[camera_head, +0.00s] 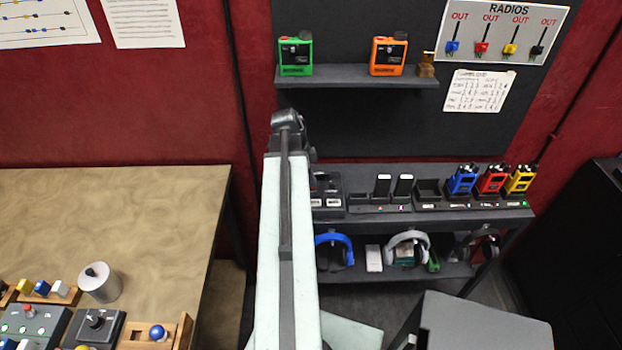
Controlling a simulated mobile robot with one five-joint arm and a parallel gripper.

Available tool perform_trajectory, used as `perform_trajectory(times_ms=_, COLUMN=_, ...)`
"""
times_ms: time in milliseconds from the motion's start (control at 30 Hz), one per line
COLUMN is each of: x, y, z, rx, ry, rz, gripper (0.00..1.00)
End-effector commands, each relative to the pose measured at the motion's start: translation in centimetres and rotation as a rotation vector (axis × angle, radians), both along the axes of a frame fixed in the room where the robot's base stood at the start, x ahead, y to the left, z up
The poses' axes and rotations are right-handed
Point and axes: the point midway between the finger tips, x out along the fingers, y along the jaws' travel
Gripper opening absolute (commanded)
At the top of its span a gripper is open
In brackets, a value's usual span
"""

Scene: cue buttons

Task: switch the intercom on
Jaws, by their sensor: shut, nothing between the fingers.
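No thing in view is plainly marked as the intercom. A grey-green control box (32,323) with a red button and small lights sits at the lower left, cut off by the picture's edge. A black box (95,328) with a dark knob is just right of it. I cannot tell whether either one is the intercom. My arm rises through the middle of the picture and ends in a dark joint. No gripper fingers show, and my arm hides part of the shelf behind it.
A wooden table (120,205) fills the left, with a metal cylinder (99,283) and a blue ball knob (157,332). A shelf unit (420,222) at the back right holds radios, chargers and headphones. A wall shelf (350,77) holds green and orange radios. A dark cabinet (580,260) stands right.

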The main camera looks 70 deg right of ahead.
Motion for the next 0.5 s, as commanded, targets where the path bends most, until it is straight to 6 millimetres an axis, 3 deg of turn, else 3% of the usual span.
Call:
perform_trajectory(times_ms=267, x=0.1, y=0.4, z=3.4, rx=0.001, ry=0.0, rz=0.003, gripper=0.0)
perform_trajectory(times_ms=500, x=0.9, y=1.0, z=9.0, rx=0.0, ry=0.0, rz=0.002, gripper=0.0)
